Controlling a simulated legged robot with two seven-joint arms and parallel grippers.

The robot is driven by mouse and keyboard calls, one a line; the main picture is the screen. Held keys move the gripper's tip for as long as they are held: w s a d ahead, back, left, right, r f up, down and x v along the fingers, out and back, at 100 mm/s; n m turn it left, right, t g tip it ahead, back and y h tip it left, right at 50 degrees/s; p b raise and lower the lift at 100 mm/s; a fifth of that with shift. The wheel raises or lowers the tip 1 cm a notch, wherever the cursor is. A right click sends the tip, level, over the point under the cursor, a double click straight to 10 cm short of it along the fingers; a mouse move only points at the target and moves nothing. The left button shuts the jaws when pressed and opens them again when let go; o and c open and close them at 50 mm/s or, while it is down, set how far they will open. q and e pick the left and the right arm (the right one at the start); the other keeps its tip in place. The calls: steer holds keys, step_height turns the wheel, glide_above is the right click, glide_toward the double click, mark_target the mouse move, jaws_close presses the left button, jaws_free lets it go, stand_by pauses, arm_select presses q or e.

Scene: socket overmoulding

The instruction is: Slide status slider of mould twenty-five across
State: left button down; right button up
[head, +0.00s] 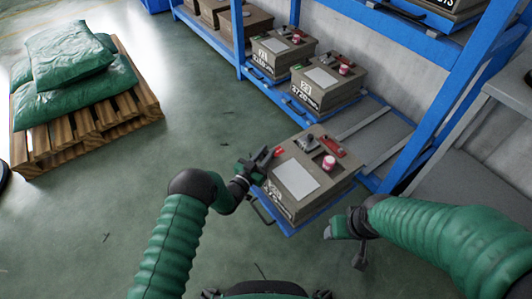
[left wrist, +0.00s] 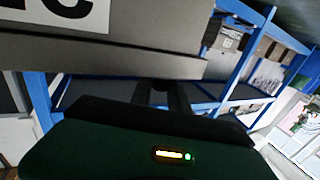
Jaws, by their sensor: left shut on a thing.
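The grey-brown mould (head: 310,175) sits on a pulled-out blue shelf tray (head: 307,222) in the head view. It has a blank pale plate on top and a white number on its front, too small to read surely. A small red piece, seemingly the status slider (head: 277,153), shows at its left top edge. My left gripper (head: 262,164) is at that edge, shut on what looks like this slider and partly hiding it. In the left wrist view the fingers (left wrist: 165,95) reach to the mould's side (left wrist: 120,50); the slider is hidden there. My right gripper (head: 347,238) hangs right of the mould, apart from it; its jaws are unclear.
A pink-red knob (head: 328,163) and a red bar (head: 333,146) stand on the mould's far right top. More moulds (head: 325,85) stand on the blue rack (head: 235,35) behind. A pallet (head: 90,125) with green sacks (head: 75,80) is at left. The floor between is clear.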

arm_select(q)
steer(key=shift+w+d+f+b, duration=0.1)
steer(key=shift+w+d+b, duration=0.55)
steer(key=shift+d, duration=0.5)
steer(key=c, duration=1.3)
jaws_free()
steer(key=shift+w, duration=0.15)
steer(key=shift+s+a+p, duration=0.15)
steer(key=shift+s+p, duration=0.05)
steer(key=shift+p, duration=0.25)
steer(key=p+v, duration=0.1)
steer(key=v, duration=0.1)
steer(key=p+v, duration=0.1)
steer(key=r+p+v, duration=0.1)
steer(key=v, duration=0.1)
steer(key=shift+s+a+p, duration=0.25)
steer(key=shift+p, duration=0.15)
steer(key=f+p+v, duration=0.1)
steer(key=p+v, duration=0.3)
steer(key=v, duration=0.6)
steer(key=shift+s+a, duration=0.2)
steer(key=shift+s, duration=0.1)
